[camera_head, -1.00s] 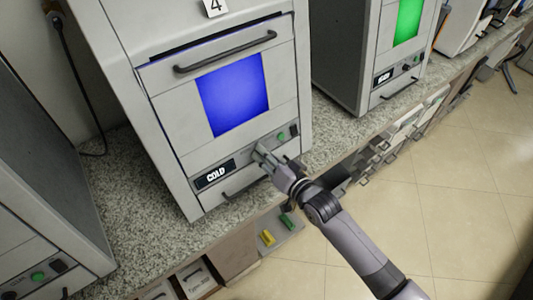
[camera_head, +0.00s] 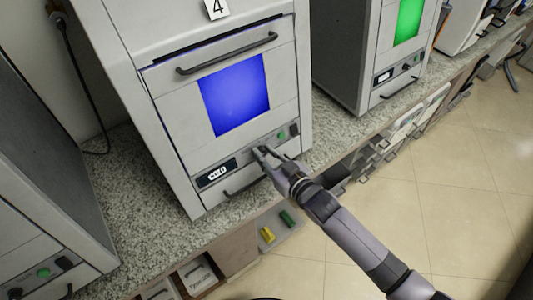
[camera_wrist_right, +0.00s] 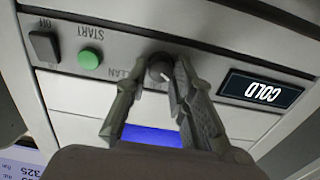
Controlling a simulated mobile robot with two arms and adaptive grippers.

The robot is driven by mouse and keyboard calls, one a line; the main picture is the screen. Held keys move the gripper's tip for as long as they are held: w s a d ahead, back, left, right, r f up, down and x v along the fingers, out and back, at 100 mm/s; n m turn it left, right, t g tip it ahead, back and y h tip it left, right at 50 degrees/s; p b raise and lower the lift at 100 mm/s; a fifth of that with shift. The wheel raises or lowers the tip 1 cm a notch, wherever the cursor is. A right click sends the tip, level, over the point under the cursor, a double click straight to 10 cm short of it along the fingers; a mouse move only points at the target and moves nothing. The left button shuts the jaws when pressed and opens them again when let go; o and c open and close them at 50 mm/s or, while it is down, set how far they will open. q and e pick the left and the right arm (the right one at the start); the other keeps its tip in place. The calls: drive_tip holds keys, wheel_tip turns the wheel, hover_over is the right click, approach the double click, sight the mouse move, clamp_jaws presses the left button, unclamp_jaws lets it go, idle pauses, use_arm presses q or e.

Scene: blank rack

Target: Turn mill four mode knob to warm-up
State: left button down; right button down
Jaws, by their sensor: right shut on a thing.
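Mill four (camera_head: 160,130) is a pale grey cabinet with a "4" label (camera_head: 215,8) and a lit blue window (camera_head: 235,95). Its display (camera_head: 216,173) reads COLD; in the right wrist view the display (camera_wrist_right: 260,92) appears upside down. The dark round mode knob (camera_wrist_right: 160,68) with a light pointer mark sits on the panel between the display and the green START button (camera_wrist_right: 90,59). My right gripper (camera_wrist_right: 158,82) has its fingers on either side of the knob and is shut on it. In the head view my right gripper (camera_head: 265,152) hides the knob. My left gripper is out of view.
A black OFF switch (camera_wrist_right: 44,46) is beside the START button. A dark handle bar (camera_head: 228,54) crosses the mill's front above the window. Another mill with a green window (camera_head: 408,22) stands to the right on the speckled counter (camera_head: 150,230). Tiled floor lies at right.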

idle(0.5)
drive_tip(key=c, duration=1.4)
unclamp_jaws()
drive_tip(key=v, duration=1.2)
